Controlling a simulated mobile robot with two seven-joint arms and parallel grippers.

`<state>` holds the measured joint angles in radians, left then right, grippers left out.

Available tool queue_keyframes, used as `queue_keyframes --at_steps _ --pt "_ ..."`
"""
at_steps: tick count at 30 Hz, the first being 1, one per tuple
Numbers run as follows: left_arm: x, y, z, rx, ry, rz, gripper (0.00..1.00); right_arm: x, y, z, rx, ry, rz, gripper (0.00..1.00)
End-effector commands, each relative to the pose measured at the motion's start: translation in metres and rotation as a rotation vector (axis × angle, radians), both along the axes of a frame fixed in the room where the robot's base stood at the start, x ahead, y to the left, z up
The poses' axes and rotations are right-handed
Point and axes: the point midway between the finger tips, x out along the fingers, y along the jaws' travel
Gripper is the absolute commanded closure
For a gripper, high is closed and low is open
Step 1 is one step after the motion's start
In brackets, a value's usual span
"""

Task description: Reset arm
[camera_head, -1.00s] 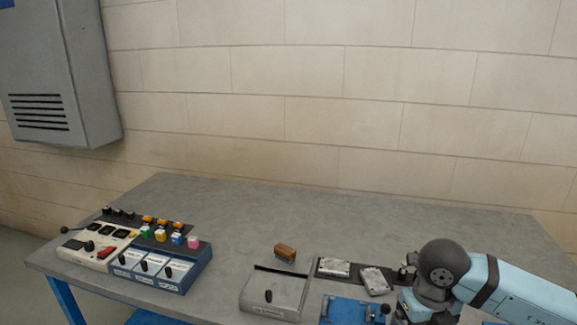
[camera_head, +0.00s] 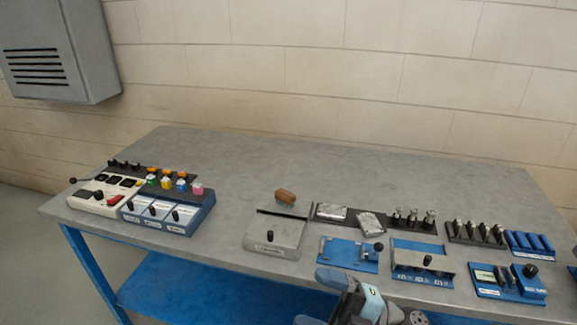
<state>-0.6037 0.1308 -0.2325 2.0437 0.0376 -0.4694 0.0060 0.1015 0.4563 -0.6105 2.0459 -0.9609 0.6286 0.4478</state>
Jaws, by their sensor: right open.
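My right gripper (camera_head: 345,290) is at the bottom edge of the view, right of centre, beside light blue and dark parts of my arm. It is open, and I see nothing held in it. It is in front of the table's front edge, below the blue fixture (camera_head: 347,254) with a black knob. Part of it is cut off by the frame. My left gripper is not in view.
The grey table (camera_head: 300,165) has a clear back half. Metal parts, blue cylinders (camera_head: 528,243) and fixtures line the right. A grey cabinet (camera_head: 60,50) hangs on the wall.

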Motion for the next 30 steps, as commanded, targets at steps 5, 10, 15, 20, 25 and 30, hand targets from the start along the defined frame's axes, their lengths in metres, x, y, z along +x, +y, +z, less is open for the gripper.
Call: queue_keyframes --at_steps 5,10,15,20,25,30 --pt "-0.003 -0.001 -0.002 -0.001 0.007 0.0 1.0 0.028 -0.046 -0.049 0.267 0.444 -0.43 0.11" --pt "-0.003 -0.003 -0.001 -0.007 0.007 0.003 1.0 0.014 -0.1 -0.147 0.335 0.916 -0.788 0.11" --pt "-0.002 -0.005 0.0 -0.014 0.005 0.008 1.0 -0.034 -0.128 -0.226 0.304 1.282 -0.976 0.11" --pt "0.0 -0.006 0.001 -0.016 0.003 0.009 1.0 -0.09 -0.141 -0.281 0.25 1.57 -1.071 0.11" --pt "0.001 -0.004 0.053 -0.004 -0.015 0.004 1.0 -0.091 -0.144 -0.233 0.239 1.557 -1.074 0.11" --pt "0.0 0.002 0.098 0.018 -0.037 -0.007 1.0 -0.093 -0.146 -0.19 0.23 1.534 -1.078 0.11"
